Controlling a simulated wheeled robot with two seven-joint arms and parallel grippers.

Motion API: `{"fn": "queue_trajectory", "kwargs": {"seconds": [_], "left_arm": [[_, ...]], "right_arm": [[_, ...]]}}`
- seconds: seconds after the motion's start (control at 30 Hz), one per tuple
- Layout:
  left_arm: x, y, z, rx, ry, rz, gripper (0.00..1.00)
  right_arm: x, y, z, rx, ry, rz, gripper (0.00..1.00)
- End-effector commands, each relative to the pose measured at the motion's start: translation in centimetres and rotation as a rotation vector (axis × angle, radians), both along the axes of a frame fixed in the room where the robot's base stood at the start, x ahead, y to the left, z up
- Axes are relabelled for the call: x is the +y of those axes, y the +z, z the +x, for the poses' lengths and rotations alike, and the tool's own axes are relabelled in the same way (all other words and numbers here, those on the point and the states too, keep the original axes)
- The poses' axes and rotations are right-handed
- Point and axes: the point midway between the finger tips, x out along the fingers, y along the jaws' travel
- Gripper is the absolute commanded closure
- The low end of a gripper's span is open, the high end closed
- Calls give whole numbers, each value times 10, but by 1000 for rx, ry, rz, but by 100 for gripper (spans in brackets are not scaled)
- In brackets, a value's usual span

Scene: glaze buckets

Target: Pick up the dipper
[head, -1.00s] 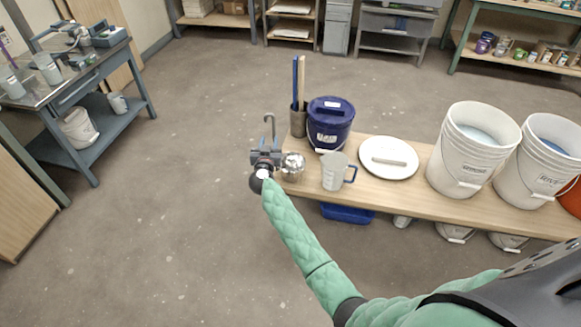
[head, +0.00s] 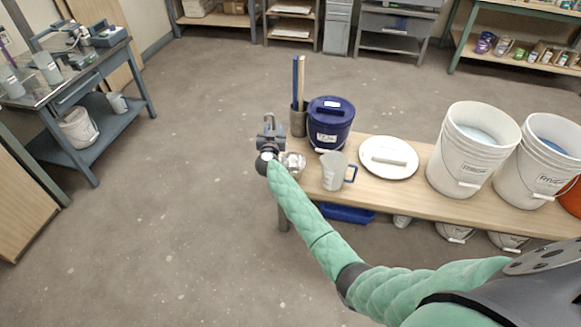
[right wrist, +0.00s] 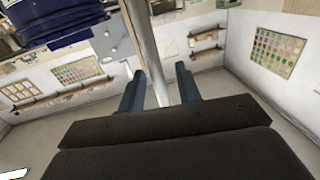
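The dipper is a shiny metal ladle; its round bowl (head: 293,162) is at the bench's left end, partly hidden by my right arm. The hooked top of its handle shows just above my right gripper (head: 269,134). In the right wrist view a metal rod, the dipper's handle (right wrist: 146,40), runs between the two fingers of that gripper (right wrist: 163,85). The fingers are apart, with a gap seen on each side of the rod, so the gripper is open around the handle. My left gripper is out of view.
On the wooden bench (head: 420,202), a grey jug (head: 332,172) stands close right of the dipper. Behind are a lidded blue bucket (head: 329,125) and a pot of sticks (head: 298,120). Floor left is clear.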

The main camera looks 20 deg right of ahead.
Motion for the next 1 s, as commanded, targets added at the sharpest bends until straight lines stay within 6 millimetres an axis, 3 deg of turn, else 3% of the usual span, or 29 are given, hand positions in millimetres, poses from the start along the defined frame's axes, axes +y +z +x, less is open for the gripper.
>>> {"fn": "queue_trajectory", "kwargs": {"seconds": [0.07, 0.23, 1.0], "left_arm": [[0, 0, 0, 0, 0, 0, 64], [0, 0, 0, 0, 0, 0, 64], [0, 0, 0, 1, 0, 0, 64]], "right_arm": [[0, 0, 0, 0, 0, 0, 66], [0, 0, 0, 0, 0, 0, 100], [0, 0, 0, -1, 0, 0, 100]]}}
